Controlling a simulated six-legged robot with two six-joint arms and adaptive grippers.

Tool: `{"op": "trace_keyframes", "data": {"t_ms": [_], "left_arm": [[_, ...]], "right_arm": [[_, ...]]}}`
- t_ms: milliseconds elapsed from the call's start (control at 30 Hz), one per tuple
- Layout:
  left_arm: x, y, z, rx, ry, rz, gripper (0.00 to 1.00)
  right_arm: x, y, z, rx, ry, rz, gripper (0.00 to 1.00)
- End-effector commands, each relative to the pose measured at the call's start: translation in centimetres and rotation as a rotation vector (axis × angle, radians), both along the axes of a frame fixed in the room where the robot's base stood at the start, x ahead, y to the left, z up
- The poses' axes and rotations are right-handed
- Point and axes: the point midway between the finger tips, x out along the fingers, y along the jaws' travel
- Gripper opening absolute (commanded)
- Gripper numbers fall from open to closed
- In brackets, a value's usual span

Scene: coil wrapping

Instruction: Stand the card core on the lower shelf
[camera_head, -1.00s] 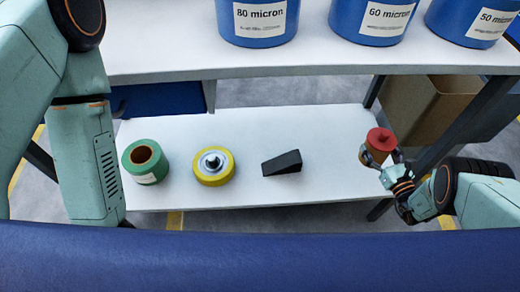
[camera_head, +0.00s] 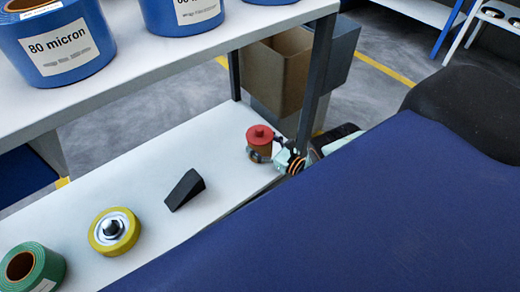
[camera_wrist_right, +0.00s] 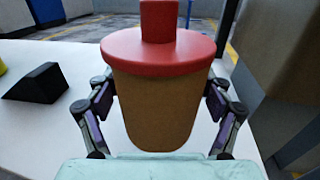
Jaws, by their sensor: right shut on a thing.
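The card core (camera_head: 259,147) is a brown tube with a red flanged plug on top, upright at the right end of the white lower shelf (camera_head: 160,165). My right gripper (camera_head: 268,157) comes in from the right and is shut around the core's sides. In the right wrist view the core (camera_wrist_right: 155,110) stands between the two fingers, its red plug uppermost. I cannot tell whether its base touches the shelf. My left gripper is out of view.
A black wedge (camera_head: 184,190), a yellow-rimmed wheel (camera_head: 113,231) and a green roll (camera_head: 45,272) sit along the lower shelf. A dark shelf post (camera_head: 316,85) and a cardboard box (camera_head: 272,75) are close behind the gripper. Blue rolls stand on the upper shelf (camera_head: 150,63).

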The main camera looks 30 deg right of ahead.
Motion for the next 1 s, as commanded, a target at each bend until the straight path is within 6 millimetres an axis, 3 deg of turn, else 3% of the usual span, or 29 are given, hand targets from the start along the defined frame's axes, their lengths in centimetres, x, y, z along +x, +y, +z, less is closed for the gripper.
{"op": "trace_keyframes", "data": {"t_ms": [367, 633, 667, 867, 1000], "left_arm": [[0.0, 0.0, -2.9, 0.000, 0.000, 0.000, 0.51], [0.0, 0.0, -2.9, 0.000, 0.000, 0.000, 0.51], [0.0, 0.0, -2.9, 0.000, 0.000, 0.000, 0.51], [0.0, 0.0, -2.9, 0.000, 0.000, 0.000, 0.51], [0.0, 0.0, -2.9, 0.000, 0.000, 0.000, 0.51]], "right_arm": [[0.1, 0.0, -3.5, -0.001, -0.001, 0.000, 0.47], [0.1, 0.0, -3.5, 0.001, -0.002, 0.000, 0.47], [0.1, 0.0, -3.6, 0.000, 0.000, 0.000, 0.81], [0.1, 0.0, -3.6, 0.000, 0.000, 0.000, 0.98], [0.1, 0.0, -3.6, 0.000, 0.000, 0.000, 1.00]]}}
